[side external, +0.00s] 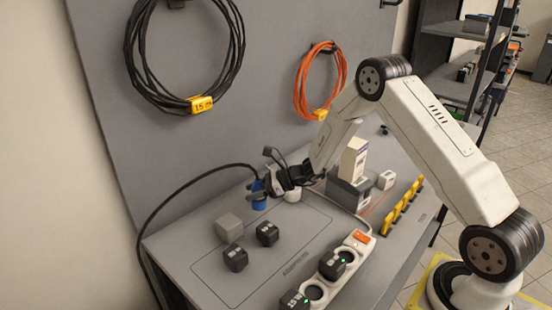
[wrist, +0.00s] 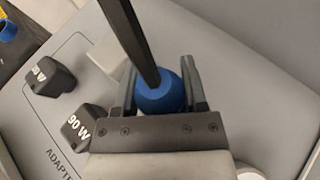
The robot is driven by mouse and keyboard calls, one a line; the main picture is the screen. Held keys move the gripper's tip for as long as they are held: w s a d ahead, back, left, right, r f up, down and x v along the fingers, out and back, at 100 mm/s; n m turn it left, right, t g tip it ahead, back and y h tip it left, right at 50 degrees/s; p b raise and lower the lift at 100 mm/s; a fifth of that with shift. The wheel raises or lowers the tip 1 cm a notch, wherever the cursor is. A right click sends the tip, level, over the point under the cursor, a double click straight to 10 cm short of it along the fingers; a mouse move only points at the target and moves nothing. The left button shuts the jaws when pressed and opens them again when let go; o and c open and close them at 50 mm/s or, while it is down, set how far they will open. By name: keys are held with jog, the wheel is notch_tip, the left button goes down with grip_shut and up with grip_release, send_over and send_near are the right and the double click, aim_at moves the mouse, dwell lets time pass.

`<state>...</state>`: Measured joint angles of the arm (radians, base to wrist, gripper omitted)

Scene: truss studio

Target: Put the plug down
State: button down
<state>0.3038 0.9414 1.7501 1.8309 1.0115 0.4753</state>
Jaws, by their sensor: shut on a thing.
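The blue plug (side external: 258,196) with its thick black cable (side external: 185,188) is at the back left of the grey bench (side external: 190,250). My gripper (side external: 268,184) is shut on the plug, reaching it from the right. In the wrist view the plug (wrist: 165,97) sits between both fingers, and the cable (wrist: 130,35) runs up across the picture from it. The plug is at or just above the bench top; I cannot tell whether it touches. The fingers hide part of its sides.
A grey block (side external: 229,227) and black adapters (side external: 236,258) (side external: 267,233) stand in front of the plug. A white power strip (side external: 358,242) carries more adapters. A white cylinder (side external: 293,194) is close right of the gripper.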

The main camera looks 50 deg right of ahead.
jog(key=shift+w+f, duration=0.1)
jog(key=shift+w+f, duration=0.25)
jog(key=shift+f, duration=1.5)
jog(key=shift+f, duration=0.15)
jog(key=shift+c, duration=0.7)
grip_release()
